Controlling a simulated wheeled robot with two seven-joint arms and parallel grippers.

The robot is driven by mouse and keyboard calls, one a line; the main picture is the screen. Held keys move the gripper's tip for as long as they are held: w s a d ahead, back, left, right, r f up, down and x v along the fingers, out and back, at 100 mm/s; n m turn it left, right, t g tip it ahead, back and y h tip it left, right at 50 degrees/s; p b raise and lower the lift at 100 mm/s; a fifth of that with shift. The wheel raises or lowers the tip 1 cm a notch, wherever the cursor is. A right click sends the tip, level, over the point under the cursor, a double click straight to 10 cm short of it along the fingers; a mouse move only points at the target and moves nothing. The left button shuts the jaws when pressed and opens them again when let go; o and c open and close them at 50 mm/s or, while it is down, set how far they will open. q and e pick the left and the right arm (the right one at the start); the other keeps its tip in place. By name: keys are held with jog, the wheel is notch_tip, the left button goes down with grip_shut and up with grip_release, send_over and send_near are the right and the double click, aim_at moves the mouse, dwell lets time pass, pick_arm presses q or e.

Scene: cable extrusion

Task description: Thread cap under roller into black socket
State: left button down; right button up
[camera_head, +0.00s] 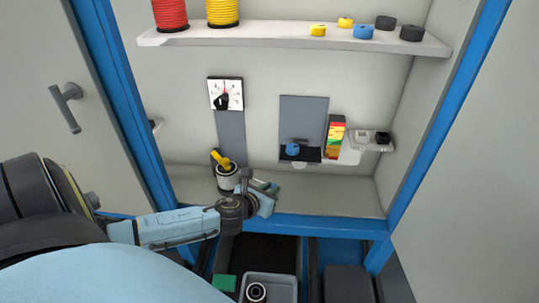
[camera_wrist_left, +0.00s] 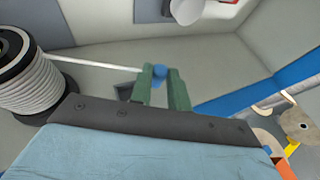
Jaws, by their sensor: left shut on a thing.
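My left gripper (camera_head: 266,187) reaches in from the left, low over the cabinet floor beside the spool. In the left wrist view its green fingers (camera_wrist_left: 161,84) are shut on a small blue cap (camera_wrist_left: 159,71). A white cable (camera_wrist_left: 100,65) runs from the cap to the white spool (camera_wrist_left: 32,85), which also shows in the head view (camera_head: 228,180). I cannot tell for sure which dark part is the socket. My right gripper is not in view.
A blue disc (camera_head: 292,150) sits in the dark lower panel. A colourful box (camera_head: 335,137) and a side ledge (camera_head: 368,146) with small blocks are at the right. A dial (camera_head: 225,94) is above the spool. The cabinet floor (camera_head: 335,193) at the right is clear.

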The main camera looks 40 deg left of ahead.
pick_arm(q)
jog(key=shift+w+d, duration=0.35)
jog(key=shift+d, duration=0.05)
jog(key=w+d+b, duration=0.1)
jog(key=w+d, duration=0.1)
jog(key=d, duration=0.1)
jog(key=w+d+b, duration=0.1)
jog(key=w+d, duration=0.2)
jog(key=d, duration=0.1)
jog(key=w+d+b, duration=0.2)
jog(key=d, duration=0.1)
jog(key=shift+w+d+f, duration=0.15)
jog(key=shift+w, duration=0.2)
jog(key=shift+w+d+b, duration=0.35)
jog(key=shift+w+d, duration=0.05)
jog(key=shift+d, duration=0.15)
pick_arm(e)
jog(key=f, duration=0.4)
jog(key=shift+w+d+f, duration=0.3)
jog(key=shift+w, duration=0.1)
pick_arm(q)
jog(key=shift+d, duration=0.15)
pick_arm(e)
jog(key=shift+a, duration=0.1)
